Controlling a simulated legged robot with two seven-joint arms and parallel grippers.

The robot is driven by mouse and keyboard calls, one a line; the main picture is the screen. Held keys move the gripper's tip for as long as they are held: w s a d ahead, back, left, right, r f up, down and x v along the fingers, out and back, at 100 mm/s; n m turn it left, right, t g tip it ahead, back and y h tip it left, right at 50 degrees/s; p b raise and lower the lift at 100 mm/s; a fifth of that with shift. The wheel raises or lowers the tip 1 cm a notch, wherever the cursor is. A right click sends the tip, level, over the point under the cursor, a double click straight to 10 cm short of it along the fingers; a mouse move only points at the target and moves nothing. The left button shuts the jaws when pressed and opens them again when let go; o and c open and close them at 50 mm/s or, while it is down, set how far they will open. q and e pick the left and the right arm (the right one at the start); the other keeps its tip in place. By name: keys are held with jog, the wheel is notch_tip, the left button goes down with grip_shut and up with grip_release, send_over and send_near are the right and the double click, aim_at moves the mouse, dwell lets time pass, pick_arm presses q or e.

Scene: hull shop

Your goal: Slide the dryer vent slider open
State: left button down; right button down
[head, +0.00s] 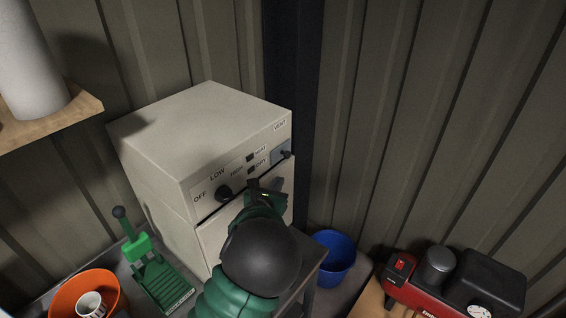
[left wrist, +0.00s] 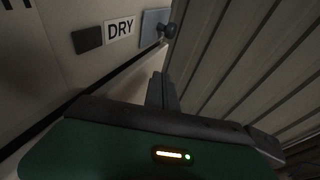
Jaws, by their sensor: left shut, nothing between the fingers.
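The dryer (head: 195,120) is a cream box with its control panel on the front. The vent slider is a dark knob (head: 286,154) on a blue-grey plate (head: 277,149) under the VENT label, at the panel's right end. In the left wrist view the knob (left wrist: 168,30) sits toward the right side of its plate (left wrist: 150,24), beside the DRY label. My left gripper (head: 279,184) is shut and empty, just below the knob and apart from it. Its fingers (left wrist: 162,91) point toward the panel's right edge. My right gripper is not in view.
A dark dial (head: 224,193) and HEAT and DRY switches lie left of the slider. Corrugated wall (head: 400,120) stands close on the right. A blue bucket (head: 335,262), red compressor (head: 450,285), green press (head: 150,265) and orange bowl (head: 65,292) are around the dryer.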

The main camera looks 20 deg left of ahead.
aim_at(284, 150)
pick_arm(q)
jog(key=w+r+p, duration=0.1)
jog(key=w+p, duration=0.1)
jog(key=w, duration=0.1)
jog(key=w+r+p, duration=0.1)
jog(key=p, duration=0.1)
jog(key=shift+w+d+r, duration=0.2)
jog(key=shift+w+r, duration=0.1)
jog(key=shift+r, duration=0.25)
jog(key=shift+w+a+f, duration=0.1)
jog(key=shift+a+f, duration=0.05)
jog(key=shift+w, duration=0.1)
notch_tip(284, 150, up, 6)
jog(key=shift+r, duration=0.25)
